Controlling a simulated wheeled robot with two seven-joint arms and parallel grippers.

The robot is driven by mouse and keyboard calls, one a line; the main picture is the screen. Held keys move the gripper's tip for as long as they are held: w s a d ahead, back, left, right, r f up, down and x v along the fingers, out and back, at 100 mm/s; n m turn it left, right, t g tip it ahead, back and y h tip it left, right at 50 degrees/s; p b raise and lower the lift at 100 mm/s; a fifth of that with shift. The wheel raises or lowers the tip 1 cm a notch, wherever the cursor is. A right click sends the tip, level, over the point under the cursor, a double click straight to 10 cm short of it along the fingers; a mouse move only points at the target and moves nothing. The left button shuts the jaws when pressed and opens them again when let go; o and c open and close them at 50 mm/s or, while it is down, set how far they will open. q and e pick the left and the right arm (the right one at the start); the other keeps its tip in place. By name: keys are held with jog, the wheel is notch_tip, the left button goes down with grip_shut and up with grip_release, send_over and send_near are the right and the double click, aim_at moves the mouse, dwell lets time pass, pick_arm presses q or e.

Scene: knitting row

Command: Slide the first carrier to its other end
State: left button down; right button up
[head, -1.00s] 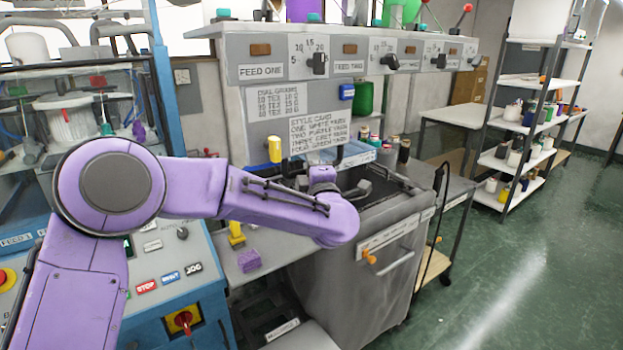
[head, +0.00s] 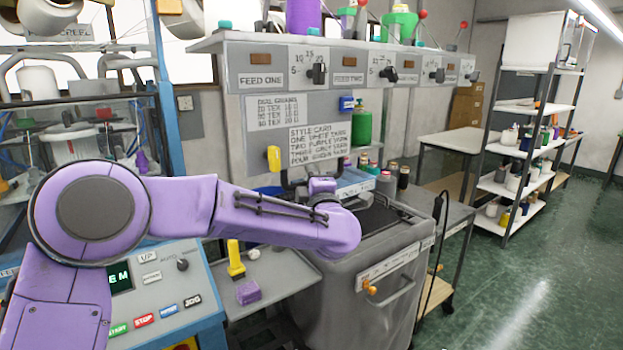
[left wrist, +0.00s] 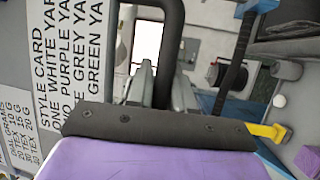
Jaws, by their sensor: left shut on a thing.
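My left gripper (left wrist: 162,84) shows in the left wrist view with its grey fingers on either side of a dark handle bar (left wrist: 173,30), shut on it. My right gripper is in neither view.
A yellow tool (head: 236,262), a white ball (head: 253,254) and a purple block (head: 248,292) rest on the ledge left of the bed. The feed panel (head: 290,72) and style card (head: 315,146) stand behind. Thread cones (head: 385,182) stand behind the bed.

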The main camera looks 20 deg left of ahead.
pick_arm(q)
jog(key=c, duration=1.1)
grip_release()
jog(key=shift+r, duration=0.5)
jog(key=shift+f, duration=0.1)
jog(key=shift+f, duration=0.1)
jog(key=b+v, duration=0.4)
jog(key=v, duration=0.6)
jog(key=shift+s+d+b, duration=0.2)
jog(key=shift+b, duration=0.2)
jog(key=shift+f, duration=0.1)
